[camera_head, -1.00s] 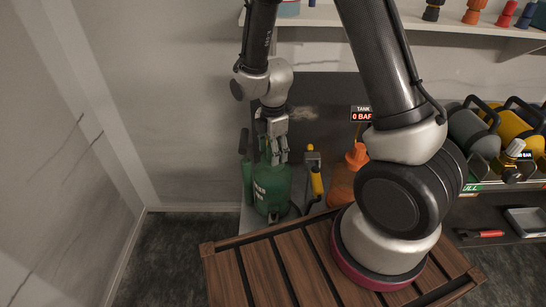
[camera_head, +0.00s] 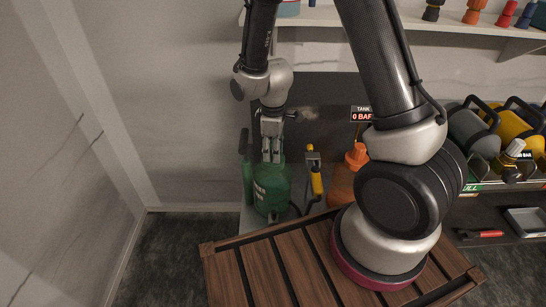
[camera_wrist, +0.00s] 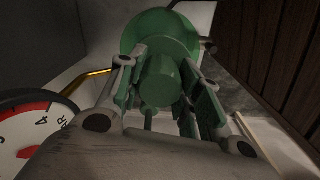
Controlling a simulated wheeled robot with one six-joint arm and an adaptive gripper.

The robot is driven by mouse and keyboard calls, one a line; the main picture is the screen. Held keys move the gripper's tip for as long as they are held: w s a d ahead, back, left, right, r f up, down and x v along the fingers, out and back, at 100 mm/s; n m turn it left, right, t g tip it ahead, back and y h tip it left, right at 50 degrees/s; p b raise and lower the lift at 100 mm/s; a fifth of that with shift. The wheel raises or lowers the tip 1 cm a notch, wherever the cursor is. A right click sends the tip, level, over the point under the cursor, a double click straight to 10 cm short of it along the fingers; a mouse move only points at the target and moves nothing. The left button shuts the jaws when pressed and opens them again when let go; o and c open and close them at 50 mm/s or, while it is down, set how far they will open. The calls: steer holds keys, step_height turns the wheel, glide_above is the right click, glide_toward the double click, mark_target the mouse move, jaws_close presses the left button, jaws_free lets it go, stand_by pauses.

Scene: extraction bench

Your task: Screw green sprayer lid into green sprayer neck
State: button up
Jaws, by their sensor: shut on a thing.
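The green sprayer (camera_head: 270,192) stands at the back left of the bench in the head view. My gripper (camera_head: 272,155) is directly above it, pointing down at its neck. In the wrist view my gripper (camera_wrist: 168,100) is shut on the green sprayer lid (camera_wrist: 160,80), with a finger on each side. The green sprayer's body (camera_wrist: 160,32) shows beyond the lid. The neck is hidden behind the lid and fingers, so I cannot tell how far the lid sits in it.
An orange sprayer (camera_head: 342,180) and a yellow-handled wand (camera_head: 315,178) stand right of the green sprayer. A round gauge (camera_wrist: 30,135) is at the lower left of the wrist view. Yellow and grey tanks (camera_head: 510,125) are at the right.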

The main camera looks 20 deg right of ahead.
steer(key=m, duration=0.5)
steer(key=shift+m, duration=0.4)
steer(key=m, duration=0.3)
steer(key=shift+m, duration=0.3)
steer(key=m, duration=1)
steer(key=o, duration=1.2)
